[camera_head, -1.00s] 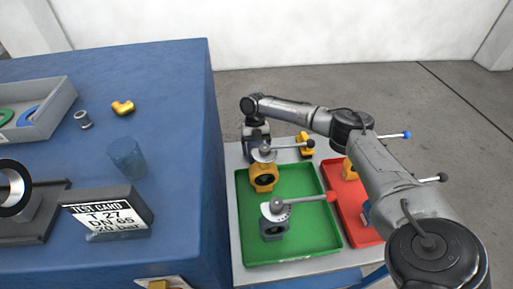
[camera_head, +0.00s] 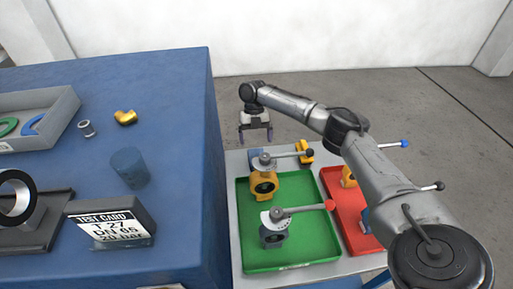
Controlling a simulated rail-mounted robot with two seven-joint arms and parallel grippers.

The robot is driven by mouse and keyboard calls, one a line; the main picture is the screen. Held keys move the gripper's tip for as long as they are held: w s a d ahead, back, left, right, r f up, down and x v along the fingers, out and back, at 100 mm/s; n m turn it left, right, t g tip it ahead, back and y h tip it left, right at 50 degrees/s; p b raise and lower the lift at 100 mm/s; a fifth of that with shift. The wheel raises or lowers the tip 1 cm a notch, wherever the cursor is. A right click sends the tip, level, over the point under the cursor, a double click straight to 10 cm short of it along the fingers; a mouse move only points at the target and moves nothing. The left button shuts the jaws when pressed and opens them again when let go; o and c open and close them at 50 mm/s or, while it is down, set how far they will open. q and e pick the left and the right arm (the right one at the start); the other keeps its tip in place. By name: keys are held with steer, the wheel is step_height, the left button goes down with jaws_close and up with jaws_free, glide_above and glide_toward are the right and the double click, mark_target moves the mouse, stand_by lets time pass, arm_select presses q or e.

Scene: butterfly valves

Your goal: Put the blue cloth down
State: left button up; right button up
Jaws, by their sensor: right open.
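My right gripper (camera_head: 255,134) is open and points down above the far left corner of the side table, with nothing between its fingers. A small blue patch (camera_head: 253,155) shows just below it, behind the yellow valve (camera_head: 263,185); it may be the blue cloth, but the valve and its lever hide much of it. The yellow valve stands in the green tray (camera_head: 312,242) with a grey-blue valve (camera_head: 273,232) that has a red-tipped lever. My left gripper is not in view.
The red tray (camera_head: 345,217) with valves lies partly under my right arm. A small yellow part (camera_head: 304,153) stands behind the green tray. The blue bench (camera_head: 175,100) on the left holds a test card (camera_head: 110,225), a blue cylinder (camera_head: 129,168) and a grey bin (camera_head: 62,115).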

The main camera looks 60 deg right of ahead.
steer(key=shift+p+v, duration=0.35)
steer(key=shift+v, duration=2.1)
